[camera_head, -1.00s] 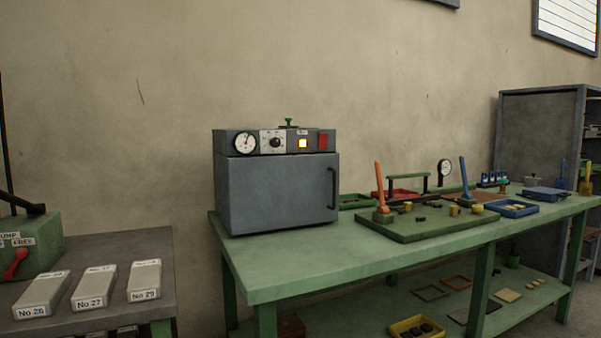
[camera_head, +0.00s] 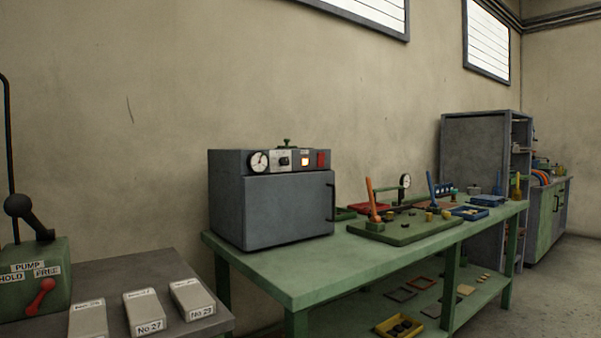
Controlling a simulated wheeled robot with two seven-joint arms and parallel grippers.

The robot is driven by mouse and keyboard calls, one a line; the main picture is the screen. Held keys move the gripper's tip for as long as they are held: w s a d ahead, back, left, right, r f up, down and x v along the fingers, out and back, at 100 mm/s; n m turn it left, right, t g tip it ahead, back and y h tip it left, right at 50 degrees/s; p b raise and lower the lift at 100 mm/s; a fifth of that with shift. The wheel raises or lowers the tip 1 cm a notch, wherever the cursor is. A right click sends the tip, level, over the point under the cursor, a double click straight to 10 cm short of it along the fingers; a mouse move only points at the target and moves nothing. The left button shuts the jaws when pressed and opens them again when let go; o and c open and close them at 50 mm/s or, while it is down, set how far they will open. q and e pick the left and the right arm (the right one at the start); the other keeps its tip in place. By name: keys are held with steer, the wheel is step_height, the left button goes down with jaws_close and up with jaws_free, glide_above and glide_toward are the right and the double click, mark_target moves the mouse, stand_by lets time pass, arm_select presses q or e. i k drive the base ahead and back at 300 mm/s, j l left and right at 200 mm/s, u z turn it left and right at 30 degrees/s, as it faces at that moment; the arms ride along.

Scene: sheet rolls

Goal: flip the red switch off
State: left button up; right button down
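The red switch (camera_head: 321,159) is a small red panel at the right end of the control strip on top of a grey oven-like box (camera_head: 290,208). A lit orange-white lamp (camera_head: 305,160) glows just left of it. A dial gauge (camera_head: 259,161) and a knob (camera_head: 284,161) sit further left on the strip. The switch is too small to tell which way it is tipped. The box stands at the left end of a green workbench (camera_head: 300,275), its door shut. Neither gripper is in view.
A grey table (camera_head: 135,265) at lower left holds a green pump box (camera_head: 35,285) with a red lever and several labelled blocks. Tools and trays, including a green board (camera_head: 405,231), fill the bench's right part. Open floor (camera_head: 555,275) lies at right.

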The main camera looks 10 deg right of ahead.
mark_target(321, 156)
steer(key=l+u, duration=0.2)
steer(key=u, duration=0.15)
steer(key=l+u, duration=0.2)
steer(key=u, duration=0.15)
steer(key=l+u, duration=0.4)
steer(key=l, duration=0.4)
steer(key=k+l+u, duration=0.15)
steer(key=l, duration=0.3)
steer(key=k+l+u, duration=0.1)
steer(key=l, duration=0.4)
steer(key=k+l+u, duration=0.1)
steer(key=l, duration=0.35)
